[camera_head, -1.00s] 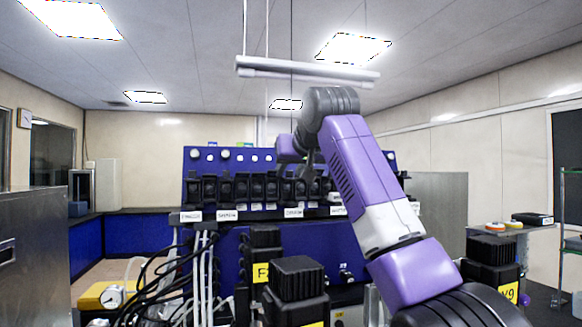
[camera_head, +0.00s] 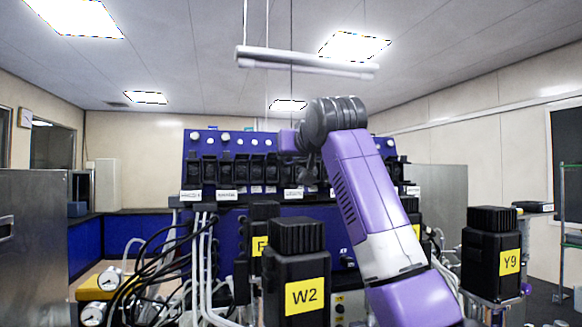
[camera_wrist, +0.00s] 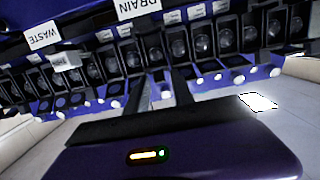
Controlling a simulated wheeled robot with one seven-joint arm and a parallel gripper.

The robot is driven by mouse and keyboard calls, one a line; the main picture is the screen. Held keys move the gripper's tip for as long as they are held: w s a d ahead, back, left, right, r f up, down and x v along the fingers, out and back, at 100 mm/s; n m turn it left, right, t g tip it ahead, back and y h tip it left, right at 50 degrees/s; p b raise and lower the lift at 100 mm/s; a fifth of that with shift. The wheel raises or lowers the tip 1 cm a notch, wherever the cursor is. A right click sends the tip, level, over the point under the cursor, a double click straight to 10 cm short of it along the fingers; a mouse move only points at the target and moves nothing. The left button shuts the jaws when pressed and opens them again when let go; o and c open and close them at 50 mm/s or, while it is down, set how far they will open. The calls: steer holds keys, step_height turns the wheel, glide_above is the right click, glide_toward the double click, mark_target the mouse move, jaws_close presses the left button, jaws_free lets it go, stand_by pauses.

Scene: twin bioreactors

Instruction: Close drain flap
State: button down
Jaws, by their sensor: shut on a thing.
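The DRAIN label (camera_wrist: 137,7) is at the top of the wrist view, above a row of black flap units. My gripper (camera_wrist: 160,86) reaches from the purple hand at the bottom up to the row, below that label. Its two dark fingers are close together, shut on the black drain flap (camera_wrist: 154,58), whose edges are hard to make out. In the head view, my gripper (camera_head: 309,168) is in front of the blue panel's black row. My own wrist hides much of the hold and the flap's angle cannot be told.
The WASTE label (camera_wrist: 43,35) marks a neighbouring unit. Black motor heads W2 (camera_head: 297,265) and Y9 (camera_head: 491,248) stand in the foreground. Cables and tubes (camera_head: 165,270) hang at lower left. A steel cabinet (camera_head: 32,245) stands at the left edge. A hanging lamp bar (camera_head: 305,62) is overhead.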

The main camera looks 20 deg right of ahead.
steer(key=shift+s+f+t+b, duration=0.1)
steer(key=shift+f+t+b, duration=0.45)
steer(key=shift+t+b, duration=0.8)
steer(key=c, duration=1.4)
jaws_free()
steer(key=s+b, duration=0.3)
steer(key=s, duration=0.4)
steer(key=shift+s+f, duration=0.4)
steer(key=shift+f, duration=0.05)
